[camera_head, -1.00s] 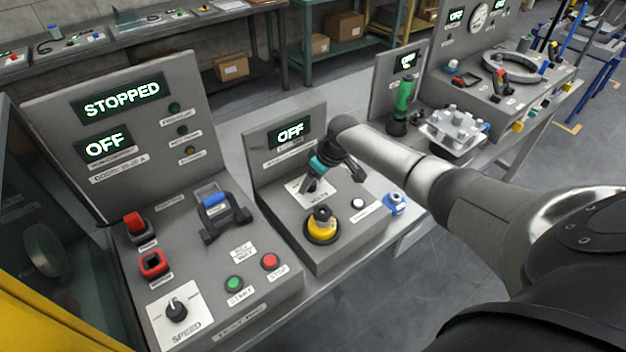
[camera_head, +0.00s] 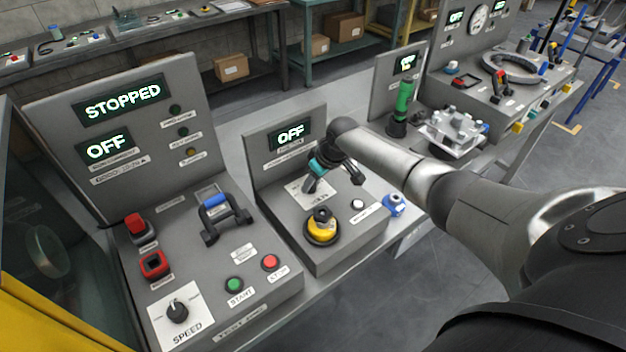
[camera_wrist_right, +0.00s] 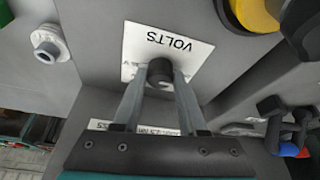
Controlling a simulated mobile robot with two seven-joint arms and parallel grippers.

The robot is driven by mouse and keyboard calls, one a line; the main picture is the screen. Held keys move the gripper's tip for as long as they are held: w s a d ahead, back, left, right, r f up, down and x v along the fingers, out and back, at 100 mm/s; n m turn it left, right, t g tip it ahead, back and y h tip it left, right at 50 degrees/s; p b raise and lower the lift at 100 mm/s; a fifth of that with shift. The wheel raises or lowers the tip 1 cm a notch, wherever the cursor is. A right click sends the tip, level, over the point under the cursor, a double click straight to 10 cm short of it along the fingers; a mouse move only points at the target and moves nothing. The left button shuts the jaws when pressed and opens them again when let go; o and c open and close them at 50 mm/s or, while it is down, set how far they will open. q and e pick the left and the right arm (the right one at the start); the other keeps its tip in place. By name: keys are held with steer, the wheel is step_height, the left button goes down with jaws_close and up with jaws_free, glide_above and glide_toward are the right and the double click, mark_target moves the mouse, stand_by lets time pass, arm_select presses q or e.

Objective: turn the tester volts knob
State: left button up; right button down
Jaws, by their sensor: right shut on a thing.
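The tester (camera_head: 283,218) is the grey console in the middle of the head view, with a display reading OFF (camera_head: 290,135). Its volts knob (camera_wrist_right: 160,71) is a small dark knob on a white VOLTS plate (camera_wrist_right: 185,48) in the right wrist view. My right gripper (camera_wrist_right: 160,80) is shut on the knob, one finger on each side. In the head view the right gripper (camera_head: 311,186) reaches down onto the plate, and the knob is mostly hidden behind it. My left gripper is in neither view.
A yellow-and-black knob (camera_head: 321,228) stands close in front of the gripper, with a white button (camera_head: 357,203) to the right. The left console (camera_head: 200,260) carries a blue-topped handle (camera_head: 217,212) and a speed knob (camera_head: 177,311). A grey fixture (camera_head: 452,132) stands at right.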

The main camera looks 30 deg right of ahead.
steer(key=shift+a+r+m+p, duration=0.15)
steer(key=shift+m+p, duration=0.25)
steer(key=shift+p, duration=0.3)
steer(key=m+h+p, duration=0.2)
steer(key=m+p, duration=0.2)
steer(key=shift+a, duration=0.15)
steer(key=m+h+p, duration=0.1)
steer(key=m, duration=0.2)
steer(key=shift+a, duration=0.1)
steer(key=m, duration=0.1)
steer(key=m+h, duration=0.1)
steer(key=shift+w+a+f+m+g, duration=0.1)
steer(key=shift+a+f+m+g, duration=0.1)
steer(key=shift+m+g, duration=0.2)
steer(key=m, duration=0.1)
steer(key=m+g+b, duration=0.1)
steer(key=m, duration=0.1)
steer(key=shift+w+f+m+h+b, duration=0.15)
steer(key=shift+m+h+b, duration=0.15)
steer(key=shift+h, duration=0.1)
steer(key=m+g+b, duration=0.1)
steer(key=m+b, duration=0.1)
steer(key=b, duration=0.1)
steer(key=m+g+b, duration=0.1)
steer(key=m+b, duration=0.5)
steer(key=shift+w+g+h+b, duration=0.3)
steer(key=shift+g+h+b, duration=0.1)
steer(key=shift+m+g+b, duration=0.3)
steer(key=shift+m+b, duration=0.3)
steer(key=shift+b, duration=0.25)
